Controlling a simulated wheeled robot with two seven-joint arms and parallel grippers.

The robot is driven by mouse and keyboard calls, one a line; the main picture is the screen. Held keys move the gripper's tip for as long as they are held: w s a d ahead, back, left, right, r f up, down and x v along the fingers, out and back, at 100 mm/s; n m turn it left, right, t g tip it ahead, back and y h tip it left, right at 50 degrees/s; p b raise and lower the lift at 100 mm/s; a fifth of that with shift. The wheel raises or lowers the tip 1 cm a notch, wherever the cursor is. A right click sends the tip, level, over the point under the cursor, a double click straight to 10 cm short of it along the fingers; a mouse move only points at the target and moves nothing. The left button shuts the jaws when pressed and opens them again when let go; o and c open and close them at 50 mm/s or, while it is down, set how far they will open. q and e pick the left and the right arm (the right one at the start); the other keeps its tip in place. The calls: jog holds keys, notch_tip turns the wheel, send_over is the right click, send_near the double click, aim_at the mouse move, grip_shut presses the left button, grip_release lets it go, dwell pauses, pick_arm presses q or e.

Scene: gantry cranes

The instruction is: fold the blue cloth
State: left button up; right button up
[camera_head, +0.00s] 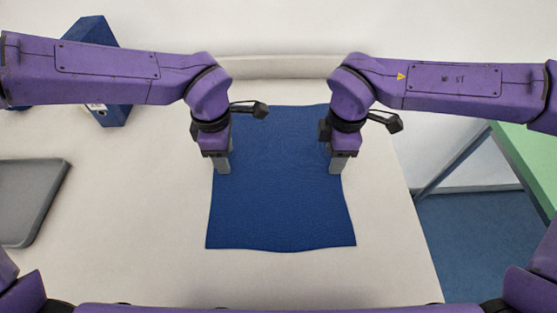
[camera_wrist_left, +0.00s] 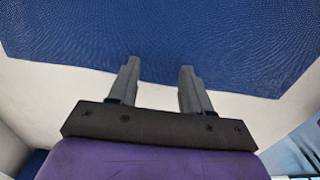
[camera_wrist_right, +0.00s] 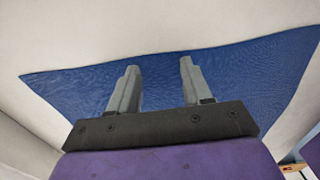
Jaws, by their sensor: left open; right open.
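The blue cloth (camera_head: 280,205) lies spread flat on the pale table, roughly rectangular, its near edge slightly wavy. My left gripper (camera_head: 222,168) is over its left edge and my right gripper (camera_head: 338,168) over its right edge, about midway along the sides. In the left wrist view the open fingers (camera_wrist_left: 158,75) point over the cloth (camera_wrist_left: 200,35) near its edge. In the right wrist view the open fingers (camera_wrist_right: 158,75) show with the cloth (camera_wrist_right: 235,80) behind and between them. Both grippers are empty; whether the fingertips touch the cloth, I cannot tell. My arms hide parts of its far side.
The pale table (camera_head: 130,230) is bare around the cloth. A grey tray (camera_head: 35,200) lies at the left edge. A blue box-like object (camera_head: 112,115) stands at the back left, partly behind my left arm. A green-topped table (camera_head: 525,150) is at the right, beyond the table's edge.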

pick_arm(q)
jog(key=shift+f+b, duration=0.3)
pick_arm(e)
jog(key=shift+f, duration=0.3)
pick_arm(q)
jog(key=shift+r, duration=0.15)
jog(key=shift+c, duration=1)
pick_arm(e)
jog(key=shift+r, duration=0.15)
jog(key=shift+c, duration=1)
pick_arm(q)
grip_shut()
pick_arm(e)
grip_shut()
